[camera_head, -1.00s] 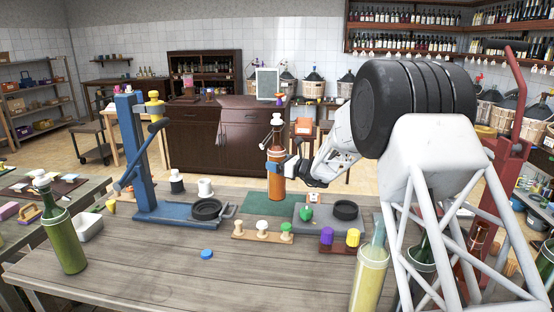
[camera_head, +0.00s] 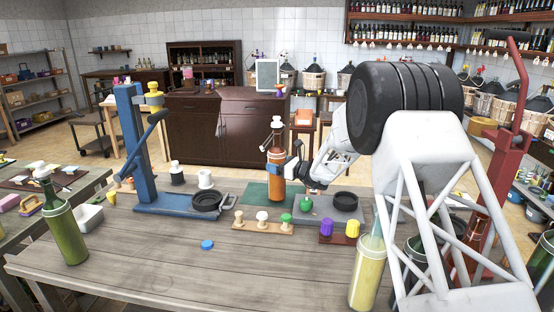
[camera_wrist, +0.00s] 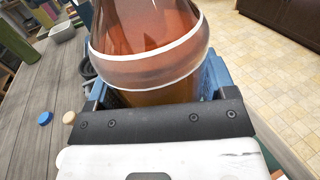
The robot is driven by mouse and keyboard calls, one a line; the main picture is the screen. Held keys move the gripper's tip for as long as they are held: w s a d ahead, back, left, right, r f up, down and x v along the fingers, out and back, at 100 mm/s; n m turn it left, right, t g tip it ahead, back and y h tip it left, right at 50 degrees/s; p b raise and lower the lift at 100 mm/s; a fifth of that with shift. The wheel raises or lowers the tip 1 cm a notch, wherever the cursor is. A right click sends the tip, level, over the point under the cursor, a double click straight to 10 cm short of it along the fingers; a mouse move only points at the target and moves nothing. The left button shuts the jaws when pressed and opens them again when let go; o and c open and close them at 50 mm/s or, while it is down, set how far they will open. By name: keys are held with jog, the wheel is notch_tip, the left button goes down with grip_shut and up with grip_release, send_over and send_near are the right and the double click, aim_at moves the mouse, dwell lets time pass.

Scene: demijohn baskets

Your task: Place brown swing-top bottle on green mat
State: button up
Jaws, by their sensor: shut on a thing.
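The brown swing-top bottle (camera_head: 277,184) is upright over the green mat (camera_head: 253,193), with its white stopper at the top. It also fills the upper middle of the wrist view (camera_wrist: 150,40). My gripper (camera_head: 278,167) reaches in from the right and is shut around the bottle's body; its blue fingers show on both sides in the wrist view. The bottle's base appears at or just above the mat; I cannot tell whether it touches. Part of the mat is hidden behind the bottle and the stopper board.
A blue corking stand (camera_head: 133,150) is left of the mat. A grey tray (camera_head: 330,208) with a black ring is to the right. In front are a stopper board (camera_head: 262,226), purple and yellow stoppers and a blue cap (camera_head: 207,244). A green bottle (camera_head: 66,230) stands at left.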

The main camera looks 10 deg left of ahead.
jog(key=shift+f, duration=0.5)
jog(key=o, duration=1.8)
jog(key=shift+f, duration=0.2)
jog(key=shift+r, duration=0.15)
jog(key=v, duration=1.2)
jog(key=shift+r, duration=0.1)
